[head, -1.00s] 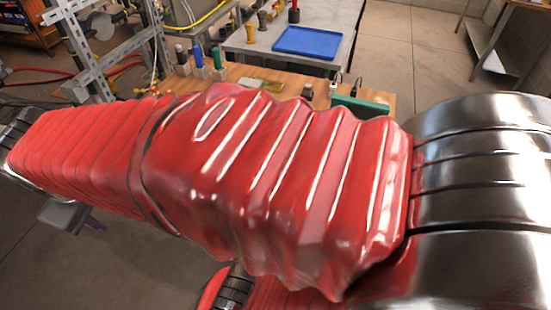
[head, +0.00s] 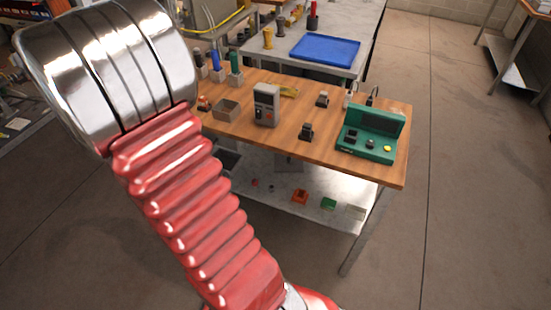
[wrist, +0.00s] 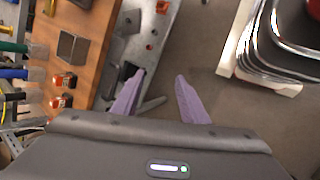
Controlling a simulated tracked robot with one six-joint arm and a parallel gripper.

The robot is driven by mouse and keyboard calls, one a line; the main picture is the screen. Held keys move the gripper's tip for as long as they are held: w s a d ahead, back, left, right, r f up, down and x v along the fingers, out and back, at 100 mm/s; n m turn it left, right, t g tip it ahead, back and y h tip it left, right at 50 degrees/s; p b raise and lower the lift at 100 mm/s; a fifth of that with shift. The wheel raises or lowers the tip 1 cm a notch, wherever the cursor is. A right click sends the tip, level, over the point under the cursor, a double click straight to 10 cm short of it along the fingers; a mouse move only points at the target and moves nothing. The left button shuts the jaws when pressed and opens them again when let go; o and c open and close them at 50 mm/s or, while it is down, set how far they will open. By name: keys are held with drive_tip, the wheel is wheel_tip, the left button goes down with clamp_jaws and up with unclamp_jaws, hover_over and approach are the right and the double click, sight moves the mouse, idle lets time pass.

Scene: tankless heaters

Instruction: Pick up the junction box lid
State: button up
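My gripper (wrist: 160,76) shows in the wrist view with two purple fingers spread apart and nothing between them. It points down over bare floor beside the bench edge; it is not visible in the head view. No part is clearly recognisable as the junction box lid. A small square grey box-like piece (head: 227,110) lies on the wooden bench in the head view, close to my arm. A similar grey square (wrist: 72,46) shows on the wood in the wrist view, left of my fingers. I cannot tell whether it is the lid or an open box.
The wooden bench (head: 330,150) carries a grey meter-like device (head: 267,105), a green case (head: 372,133) and small black parts. A lower metal shelf (head: 335,212) holds several small coloured parts. A blue tray (head: 315,50) sits on the table behind. Floor at right is clear.

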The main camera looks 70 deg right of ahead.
drive_tip(key=s+d+f+n+g+h, duration=0.1)
drive_tip(key=s+d+f+n, duration=0.2)
drive_tip(key=d+f, duration=0.6)
drive_tip(key=s+d+f+n+g+h, duration=0.2)
drive_tip(key=s+d+f, duration=0.5)
drive_tip(key=f, duration=0.8)
drive_tip(key=s+d+f+n+g+h, duration=0.1)
drive_tip(key=s+d+f, duration=0.5)
drive_tip(key=d+f, duration=0.7)
drive_tip(key=shift+s+d+f+n+g+h, duration=0.15)
drive_tip(key=shift+n+g, duration=0.2)
drive_tip(key=shift+n, duration=0.3)
drive_tip(key=shift+w+d+r+n+g+h, duration=0.15)
drive_tip(key=shift+n+g, duration=0.2)
drive_tip(key=shift+n, duration=0.3)
drive_tip(key=d+n, duration=0.1)
drive_tip(key=w+d+t+h, duration=0.1)
drive_tip(key=w+d+f+n+h, duration=0.1)
drive_tip(key=shift+w+d+n, duration=0.15)
drive_tip(key=shift+d+n, duration=0.15)
drive_tip(key=shift+d, duration=0.1)
drive_tip(key=shift+w+d+t, duration=0.15)
drive_tip(key=shift+d+t, duration=0.05)
drive_tip(key=shift+t, duration=0.1)
hover_over(277, 170)
drive_tip(key=shift+f, duration=1.2)
